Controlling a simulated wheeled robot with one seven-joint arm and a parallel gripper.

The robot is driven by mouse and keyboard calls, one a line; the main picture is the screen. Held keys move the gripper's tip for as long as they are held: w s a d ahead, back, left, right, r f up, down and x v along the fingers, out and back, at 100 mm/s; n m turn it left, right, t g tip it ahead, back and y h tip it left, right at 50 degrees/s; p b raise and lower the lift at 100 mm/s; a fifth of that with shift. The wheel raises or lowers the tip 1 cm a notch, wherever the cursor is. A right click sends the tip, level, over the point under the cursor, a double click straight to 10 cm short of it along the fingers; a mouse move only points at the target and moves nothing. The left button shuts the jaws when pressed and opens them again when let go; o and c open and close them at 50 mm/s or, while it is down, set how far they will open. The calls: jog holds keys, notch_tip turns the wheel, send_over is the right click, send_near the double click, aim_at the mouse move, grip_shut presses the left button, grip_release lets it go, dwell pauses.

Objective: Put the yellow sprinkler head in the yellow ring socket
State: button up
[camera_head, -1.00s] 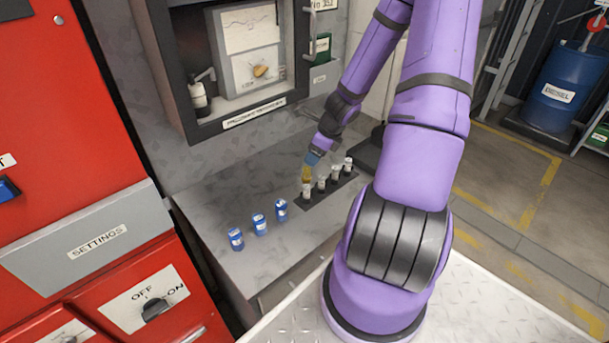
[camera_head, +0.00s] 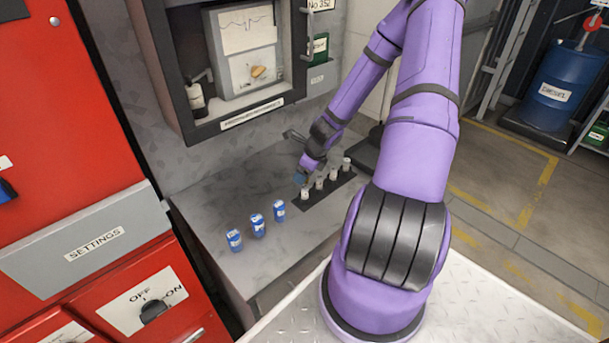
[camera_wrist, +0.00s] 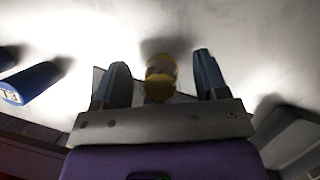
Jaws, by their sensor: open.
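In the wrist view a yellow piece (camera_wrist: 160,78), which looks like the yellow sprinkler head, stands between the two fingers of my open gripper (camera_wrist: 160,82). Gaps show on both sides, so neither finger touches it. In the head view my gripper (camera_head: 300,178) is low over the left end of a dark strip (camera_head: 316,196), at the leftmost pale labelled piece (camera_head: 305,193). The yellow piece is hidden there by my gripper. I cannot make out the yellow ring socket in either view.
Several pale labelled pieces, including one at the far end (camera_head: 347,163), stand along the strip. Three blue labelled pieces (camera_head: 257,225) stand to the left on the grey bench (camera_head: 205,195). An open wall cabinet (camera_head: 225,123) is above. A red panel (camera_head: 75,130) is at left.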

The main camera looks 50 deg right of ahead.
jog(key=shift+w+a+f, duration=0.15)
jog(key=shift+w+f, duration=0.05)
jog(key=shift+f, duration=0.35)
jog(key=c, duration=1.1)
jog(key=shift+r, duration=0.2)
jog(key=shift+r, duration=1.2)
jog(key=a, duration=1.2)
jog(key=w+a, duration=0.1)
jog(key=a, duration=0.5)
jog(key=shift+r, duration=0.35)
